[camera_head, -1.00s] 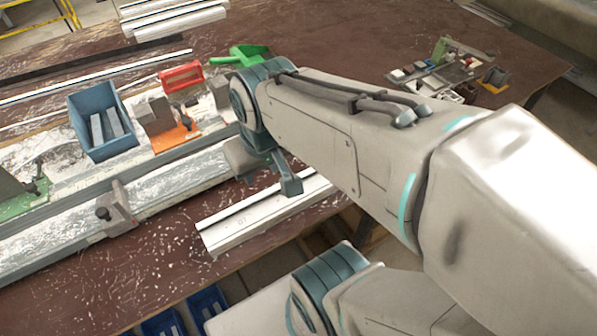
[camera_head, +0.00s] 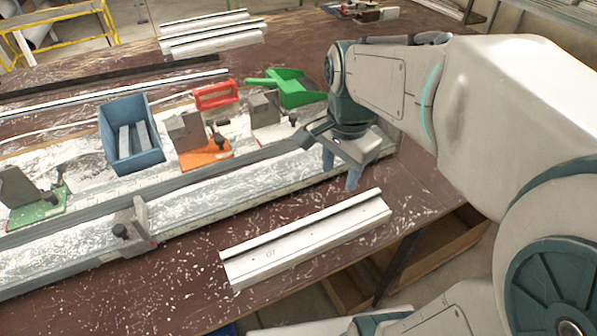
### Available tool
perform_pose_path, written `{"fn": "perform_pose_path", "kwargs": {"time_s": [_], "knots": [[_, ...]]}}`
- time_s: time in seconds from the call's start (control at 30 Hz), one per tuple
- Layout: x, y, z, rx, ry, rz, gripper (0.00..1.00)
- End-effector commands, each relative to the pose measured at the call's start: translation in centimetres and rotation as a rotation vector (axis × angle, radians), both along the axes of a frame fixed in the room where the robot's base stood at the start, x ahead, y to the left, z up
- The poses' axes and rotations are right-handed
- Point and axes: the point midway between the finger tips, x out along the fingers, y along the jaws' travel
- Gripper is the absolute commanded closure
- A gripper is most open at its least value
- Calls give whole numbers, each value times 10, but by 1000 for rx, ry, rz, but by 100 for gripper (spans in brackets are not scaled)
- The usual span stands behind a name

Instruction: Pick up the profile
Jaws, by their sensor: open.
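The profile (camera_head: 300,240) is a short white length with a dark groove along it and a small marking near its left end. It lies on the brown bench top (camera_head: 190,275) near the front edge, in front of the clamp rail. My gripper (camera_head: 340,178) is open and empty. It points down above the bench, just behind the right half of the profile and apart from it. One finger shows fully; the other is partly hidden at the hand.
The clamp rail (camera_head: 75,250) runs behind the profile with a grey stop block (camera_head: 132,222) on it. A blue bin (camera_head: 131,137), an orange clamp (camera_head: 205,155), a green clamp (camera_head: 35,212), a red-handled item (camera_head: 215,95) and a green scoop (camera_head: 290,88) stand further back.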

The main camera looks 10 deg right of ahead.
Motion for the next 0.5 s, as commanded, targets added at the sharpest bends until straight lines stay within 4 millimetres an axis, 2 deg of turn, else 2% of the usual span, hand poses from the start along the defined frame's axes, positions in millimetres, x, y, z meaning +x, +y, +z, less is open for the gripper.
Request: {"fn": "perform_pose_path", "kwargs": {"time_s": [0.03,0.13,0.33,0.5], "knots": [[6,0,-9,5,17,-69,56],[14,1,-12,11,40,-179,56],[19,2,-24,14,58,-264,56],[18,2,-57,14,62,-265,56]]}}
